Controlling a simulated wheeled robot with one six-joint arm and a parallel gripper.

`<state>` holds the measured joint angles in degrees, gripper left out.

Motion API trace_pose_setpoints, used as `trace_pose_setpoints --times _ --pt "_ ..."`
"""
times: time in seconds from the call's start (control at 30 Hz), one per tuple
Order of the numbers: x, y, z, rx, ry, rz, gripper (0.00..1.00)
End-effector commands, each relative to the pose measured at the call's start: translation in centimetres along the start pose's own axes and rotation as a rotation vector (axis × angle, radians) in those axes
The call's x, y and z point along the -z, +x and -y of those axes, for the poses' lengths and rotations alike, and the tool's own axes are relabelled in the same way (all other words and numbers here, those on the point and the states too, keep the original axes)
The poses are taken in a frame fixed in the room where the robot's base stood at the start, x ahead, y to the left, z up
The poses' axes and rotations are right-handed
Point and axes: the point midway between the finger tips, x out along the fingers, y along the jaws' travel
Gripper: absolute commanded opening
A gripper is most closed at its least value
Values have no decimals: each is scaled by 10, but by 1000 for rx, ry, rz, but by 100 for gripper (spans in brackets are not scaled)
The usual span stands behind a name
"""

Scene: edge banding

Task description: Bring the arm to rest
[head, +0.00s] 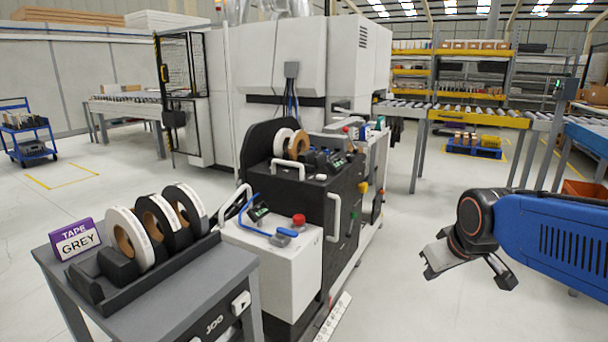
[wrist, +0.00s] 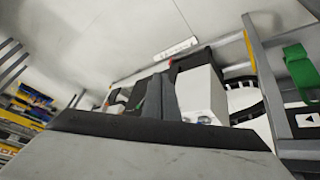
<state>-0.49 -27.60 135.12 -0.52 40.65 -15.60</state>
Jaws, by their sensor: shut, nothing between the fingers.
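My arm, with its blue forearm and dark wrist joint, reaches in from the right edge of the head view. My gripper (head: 452,256) hangs at the arm's end over open floor, right of the edge-banding machine (head: 300,200) and touching nothing there. It is shut and holds nothing. Its fingertips are small and partly hidden by the wrist. In the wrist view, a large grey surface with a dark edge fills the bottom; I cannot tell for sure what it is.
A grey cart (head: 180,310) at lower left carries several tape rolls (head: 150,230) and a "TAPE GREY" sign (head: 75,240). A white cabinet (head: 270,265) with a red button stands beside it. Roller conveyors (head: 470,115) and shelving lie behind. The floor between machine and arm is clear.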

Motion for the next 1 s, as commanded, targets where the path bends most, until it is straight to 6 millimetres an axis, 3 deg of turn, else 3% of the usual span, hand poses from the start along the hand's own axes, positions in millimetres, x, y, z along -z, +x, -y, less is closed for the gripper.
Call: trace_pose_setpoints --times 0.3,0.5,0.67,1.0 --pt "-106 -36 30 17 184 88 0" --pt "-148 -44 42 21 261 127 0" --pt "-160 -46 45 21 283 140 0" --pt "-160 -46 46 22 283 141 0"
